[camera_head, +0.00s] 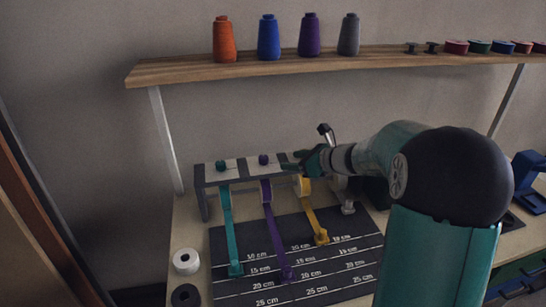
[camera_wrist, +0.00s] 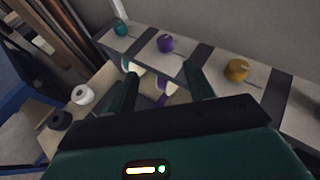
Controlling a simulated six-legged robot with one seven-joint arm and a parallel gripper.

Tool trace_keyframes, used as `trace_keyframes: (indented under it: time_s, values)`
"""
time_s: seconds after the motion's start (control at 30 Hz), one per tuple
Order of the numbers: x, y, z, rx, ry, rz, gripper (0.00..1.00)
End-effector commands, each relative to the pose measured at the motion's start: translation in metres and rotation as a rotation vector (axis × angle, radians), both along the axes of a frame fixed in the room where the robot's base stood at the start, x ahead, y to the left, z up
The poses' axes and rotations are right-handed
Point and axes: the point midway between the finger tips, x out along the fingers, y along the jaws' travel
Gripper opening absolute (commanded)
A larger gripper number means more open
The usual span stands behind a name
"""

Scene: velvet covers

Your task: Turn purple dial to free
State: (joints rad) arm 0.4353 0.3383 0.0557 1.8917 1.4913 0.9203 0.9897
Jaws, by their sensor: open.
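The purple dial (camera_head: 263,159) sits on top of a light panel of the ribbon rack (camera_head: 205,176), between a teal dial and a yellow dial. In the wrist view the purple dial (camera_wrist: 166,43) shows beyond the fingertips, with a thin dark line on the panel to its right. Any label for free is too small to read. A purple ribbon (camera_head: 275,242) hangs from the rack below it onto the mat. My gripper (camera_head: 290,161) is open and empty, just right of the purple dial in the head view. In the wrist view my gripper's fingers (camera_wrist: 160,76) are apart, with no dial between them.
A teal dial (camera_wrist: 120,28) and a yellow dial (camera_wrist: 237,70) flank the purple one. Teal (camera_head: 231,235) and yellow (camera_head: 312,222) ribbons lie on the marked black mat (camera_head: 345,289). White (camera_head: 186,261) and black (camera_head: 186,296) rolls stand left. A shelf (camera_head: 180,72) with thread cones hangs above.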

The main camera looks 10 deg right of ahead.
Motion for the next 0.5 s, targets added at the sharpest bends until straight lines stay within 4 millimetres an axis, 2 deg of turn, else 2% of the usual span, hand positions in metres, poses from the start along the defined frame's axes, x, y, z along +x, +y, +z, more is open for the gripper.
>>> trace_keyframes:
  time_s: [0.17, 0.37, 0.5]
  values:
    - [0.011, -0.003, -0.004, 0.058, 0.013, -0.043, 0.53]
    - [0.028, 0.015, -0.014, 0.058, 0.013, -0.039, 0.53]
    - [0.047, 0.031, -0.025, 0.056, 0.013, -0.038, 0.53]
